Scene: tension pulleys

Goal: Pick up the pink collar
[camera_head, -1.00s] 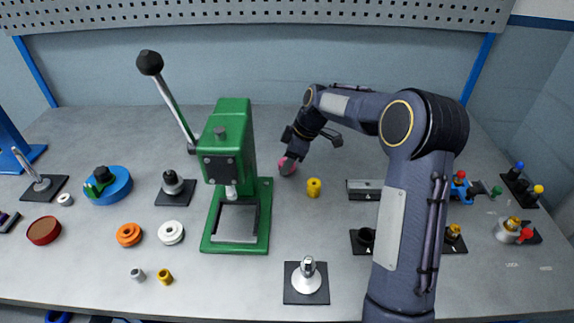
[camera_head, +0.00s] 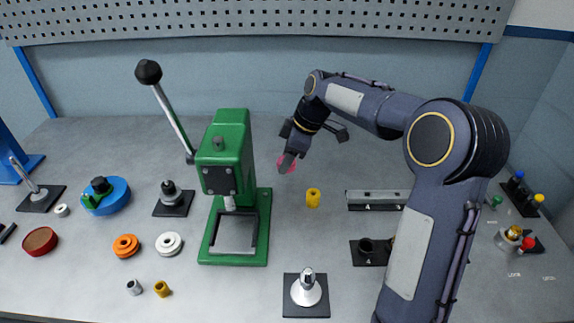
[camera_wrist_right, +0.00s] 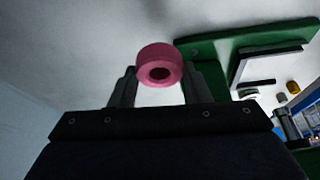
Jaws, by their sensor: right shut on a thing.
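The pink collar (camera_wrist_right: 160,66) is a short ring with a dark centre hole, held between the two fingertips of my right gripper in the right wrist view. In the head view the pink collar (camera_head: 286,164) shows partly behind the fingers of my right gripper (camera_head: 290,158), to the right of the green press. It appears to be above the bench, with grey surface around it. My right gripper is shut on the collar. My left gripper is not in view.
The green press (camera_head: 262,225) with its raised lever stands left of the gripper. A yellow collar (camera_head: 313,198) stands just in front of it. A grey block (camera_head: 375,196) and a black-based holder (camera_head: 368,257) lie to the right. The bench behind the gripper is clear.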

